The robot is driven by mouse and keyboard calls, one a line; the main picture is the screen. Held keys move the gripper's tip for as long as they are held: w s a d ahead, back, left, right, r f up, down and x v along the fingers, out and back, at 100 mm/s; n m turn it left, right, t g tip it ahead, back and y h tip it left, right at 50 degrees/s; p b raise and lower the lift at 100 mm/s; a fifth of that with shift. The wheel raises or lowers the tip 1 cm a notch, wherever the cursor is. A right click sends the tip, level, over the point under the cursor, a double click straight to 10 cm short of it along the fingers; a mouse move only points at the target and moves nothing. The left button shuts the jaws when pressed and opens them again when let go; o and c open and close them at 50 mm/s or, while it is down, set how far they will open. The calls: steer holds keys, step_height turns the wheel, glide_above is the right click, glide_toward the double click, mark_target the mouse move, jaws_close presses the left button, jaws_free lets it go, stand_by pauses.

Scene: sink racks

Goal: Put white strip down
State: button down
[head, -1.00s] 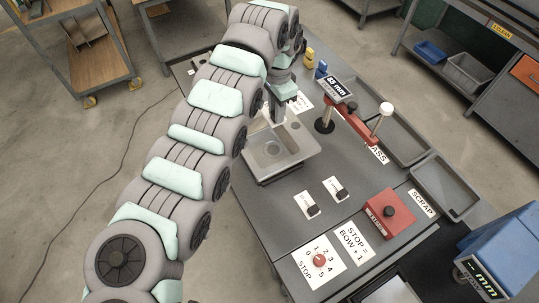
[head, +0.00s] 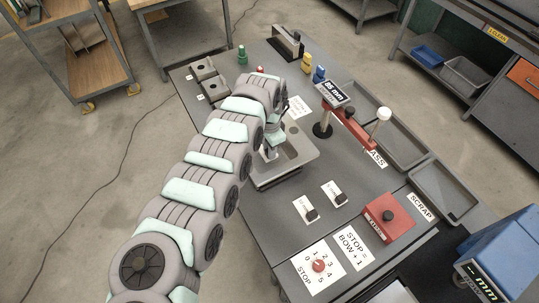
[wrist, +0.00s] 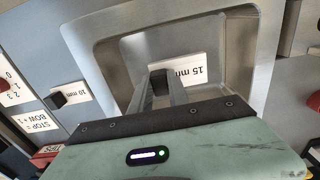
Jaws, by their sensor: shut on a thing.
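My gripper (wrist: 168,92) is shut at the black block, over the grey basin (wrist: 100,45). In the head view my gripper (head: 268,153) is at the left part of the same basin (head: 300,150), and my arm hides part of it. I cannot tell whether the strip touches the basin floor.
A red box (head: 388,217) and a stop dial (head: 319,265) are nearer the front. A red-armed gauge (head: 347,122) stands at the right, beside grey trays (head: 448,190).

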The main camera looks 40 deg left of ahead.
steer(key=f, duration=0.3)
steer(key=shift+d, duration=0.2)
steer(key=shift+a+f, duration=0.15)
steer(key=shift+f, duration=0.05)
steer(key=shift+f, duration=0.2)
steer(key=c, duration=1.3)
jaws_free()
steer(key=shift+o, duration=0.2)
step_height(320, 180, up, 12)
steer(key=shift+r, duration=0.2)
